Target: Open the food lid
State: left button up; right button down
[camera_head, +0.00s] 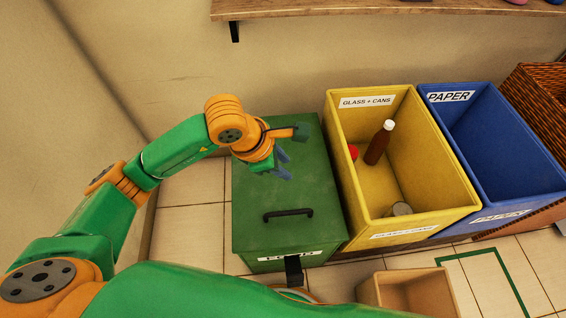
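The green food bin (253,222) stands on the floor with its flat green lid (262,190) shut. A dark bar handle (288,214) sits on the lid near its front edge. A white label (290,256), partly hidden, is on the bin's front. My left gripper (290,152) is over the back part of the lid, behind the handle and apart from it. Its fingers look spread and hold nothing. I cannot tell how high it is above the lid.
A yellow glass and cans bin (340,140), holding a brown bottle (378,146), stands close on the right. Beyond it are a blue paper bin (480,135) and a wicker basket (540,95). A small open wooden box (405,290) is in front. A wooden shelf (380,8) is above.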

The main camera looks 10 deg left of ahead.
pick_arm(q)
grip_shut()
dwell(1.2)
